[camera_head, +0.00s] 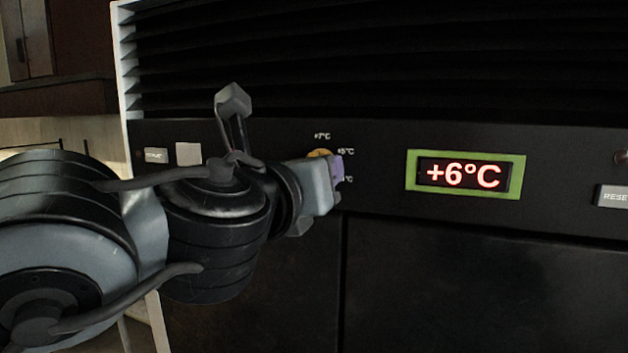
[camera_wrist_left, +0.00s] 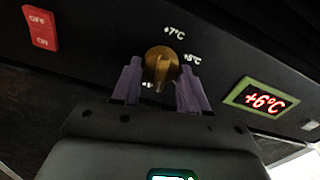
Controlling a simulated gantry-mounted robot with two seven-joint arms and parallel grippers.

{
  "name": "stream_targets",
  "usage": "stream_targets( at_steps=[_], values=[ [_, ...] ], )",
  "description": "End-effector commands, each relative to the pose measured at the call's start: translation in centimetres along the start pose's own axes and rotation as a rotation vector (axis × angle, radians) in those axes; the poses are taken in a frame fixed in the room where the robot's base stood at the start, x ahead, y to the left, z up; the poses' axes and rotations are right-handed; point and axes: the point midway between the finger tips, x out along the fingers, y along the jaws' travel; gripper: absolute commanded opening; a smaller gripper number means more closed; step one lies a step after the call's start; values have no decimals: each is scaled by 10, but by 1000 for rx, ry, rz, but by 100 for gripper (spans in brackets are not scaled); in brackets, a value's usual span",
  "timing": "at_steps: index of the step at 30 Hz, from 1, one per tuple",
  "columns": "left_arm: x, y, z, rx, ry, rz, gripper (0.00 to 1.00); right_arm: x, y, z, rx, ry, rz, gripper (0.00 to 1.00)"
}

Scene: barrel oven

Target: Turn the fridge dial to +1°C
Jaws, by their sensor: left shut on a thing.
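The fridge dial (camera_wrist_left: 160,66) is a round orange-gold knob on the black panel. In the head view only a sliver of the dial (camera_head: 319,153) shows above my gripper. Marks of +7°C and +5°C stand around it, and a lower mark is partly hidden. My right gripper is not in view.
A red OFF/ON switch (camera_wrist_left: 41,28) sits left of the dial in the wrist view. A grey RESET button (camera_head: 613,196) is at the right edge of the panel. A slatted black vent (camera_head: 380,60) runs above. The panel around the display is clear.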

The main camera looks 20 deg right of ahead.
Motion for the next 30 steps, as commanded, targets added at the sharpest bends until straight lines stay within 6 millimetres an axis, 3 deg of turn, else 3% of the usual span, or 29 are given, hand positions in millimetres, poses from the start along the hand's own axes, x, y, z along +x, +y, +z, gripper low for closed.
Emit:
stream_targets(
  at_steps=[12, 28, 29, 30],
  values=[
    [0, 1, 0, 185, 0, 0, 13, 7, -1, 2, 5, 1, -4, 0],
    [0, 1, 0, 209, 1, 0, 13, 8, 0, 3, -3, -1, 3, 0],
    [0, 1, 0, 209, 1, 0, 47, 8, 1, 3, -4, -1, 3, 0],
    [0, 1, 0, 208, 1, 0, 53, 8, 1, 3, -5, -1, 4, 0]
  ],
)
